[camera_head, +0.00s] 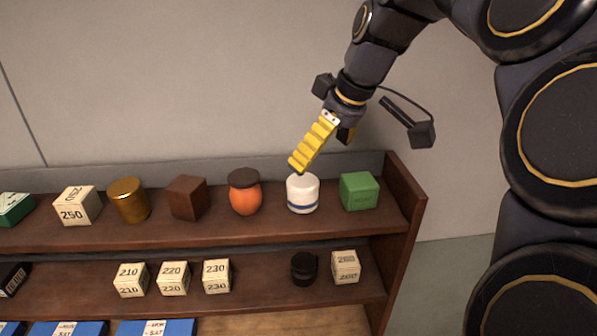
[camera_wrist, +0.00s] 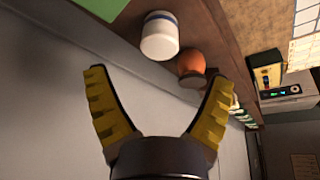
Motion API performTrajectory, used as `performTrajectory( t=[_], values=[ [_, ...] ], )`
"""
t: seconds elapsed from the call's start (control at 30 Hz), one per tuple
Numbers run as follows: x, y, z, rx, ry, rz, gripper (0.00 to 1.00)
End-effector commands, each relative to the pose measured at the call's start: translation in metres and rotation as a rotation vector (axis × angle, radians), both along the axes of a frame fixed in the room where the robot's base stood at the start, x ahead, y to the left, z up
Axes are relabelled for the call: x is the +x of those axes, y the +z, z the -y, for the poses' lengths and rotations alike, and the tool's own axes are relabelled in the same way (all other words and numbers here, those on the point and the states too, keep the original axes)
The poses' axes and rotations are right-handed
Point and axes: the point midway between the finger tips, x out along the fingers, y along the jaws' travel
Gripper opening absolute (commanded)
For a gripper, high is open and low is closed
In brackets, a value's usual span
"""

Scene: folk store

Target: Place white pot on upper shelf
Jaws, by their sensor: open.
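The white pot (camera_head: 303,195), with a blue band, stands upright on the upper shelf (camera_head: 274,217), between an orange pot and a green cube. It also shows in the wrist view (camera_wrist: 160,38), beyond the fingertips. My gripper (camera_head: 298,165) is just above and behind the pot in the head view. In the wrist view my gripper (camera_wrist: 159,78) has its yellow fingers spread wide, with nothing between them. The pot looks clear of both fingers.
The orange pot (camera_head: 244,192) and green cube (camera_head: 359,191) flank the white pot closely. A brown cube (camera_head: 187,198), gold can (camera_head: 128,200) and numbered box (camera_head: 77,206) stand further left. The lower shelf (camera_head: 260,286) holds several small boxes and a black jar (camera_head: 304,268).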

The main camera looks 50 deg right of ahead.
Motion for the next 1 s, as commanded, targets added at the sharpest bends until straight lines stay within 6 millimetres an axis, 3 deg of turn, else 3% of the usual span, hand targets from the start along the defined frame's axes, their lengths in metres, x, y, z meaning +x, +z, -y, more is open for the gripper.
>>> performTrajectory(
  t=[0.1,0.3,0.53,0.63,0.73,0.83,1.0],
  values=[
    [-0.006,0.016,0.0,-0.002,-0.001,0.003,0.83],
    [-0.011,0.028,0.0,-0.001,0.0,0.003,0.83],
    [-0.012,0.03,-0.001,0.001,0.002,0.0,0.83],
    [-0.004,0.025,-0.015,0.01,0.021,-0.017,0.83],
    [0.011,0.01,-0.053,0.033,0.062,-0.063,0.83],
    [0.02,-0.016,-0.111,0.06,0.109,-0.148,0.83],
    [-0.002,-0.071,-0.2,0.071,0.129,-0.315,0.83]
  ],
)
